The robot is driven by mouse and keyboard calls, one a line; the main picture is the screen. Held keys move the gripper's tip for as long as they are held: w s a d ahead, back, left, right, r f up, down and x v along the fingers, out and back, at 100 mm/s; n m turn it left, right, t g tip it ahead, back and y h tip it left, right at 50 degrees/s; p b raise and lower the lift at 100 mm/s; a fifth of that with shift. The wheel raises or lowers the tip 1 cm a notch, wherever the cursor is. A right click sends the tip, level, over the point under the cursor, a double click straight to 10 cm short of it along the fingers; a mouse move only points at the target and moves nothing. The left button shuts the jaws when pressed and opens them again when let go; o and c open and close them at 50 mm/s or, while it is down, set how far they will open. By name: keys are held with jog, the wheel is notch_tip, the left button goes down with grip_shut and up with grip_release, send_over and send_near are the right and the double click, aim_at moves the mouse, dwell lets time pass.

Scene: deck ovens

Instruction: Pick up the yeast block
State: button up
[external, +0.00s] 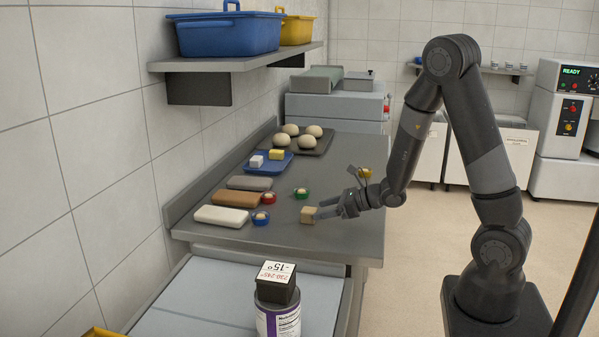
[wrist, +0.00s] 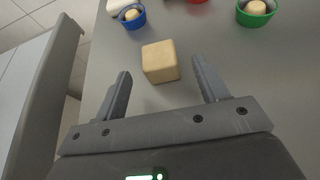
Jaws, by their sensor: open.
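The yeast block is most likely the beige cube (external: 309,214) on the grey counter, near its right edge. In the wrist view the cube (wrist: 160,62) sits just beyond the fingertips, roughly centred between them. My gripper (external: 325,209) reaches in low from the right, its fingers pointing at the cube. The gripper (wrist: 162,85) is open and empty, with a finger on either side of the gap.
Small blue (external: 261,218), red (external: 268,198) and green (external: 301,193) bowls hold pale pieces. White (external: 222,216), brown (external: 234,198) and grey (external: 249,183) slabs lie left. A blue tray (external: 280,170) and dark tray with dough balls (external: 318,149) stand behind. A labelled can (external: 279,318) stands in front.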

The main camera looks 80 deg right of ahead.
aim_at(304, 213)
jog(key=x, duration=0.7)
jog(key=shift+w+a, duration=0.1)
jog(key=shift+a, duration=0.05)
jog(key=c, duration=1.1)
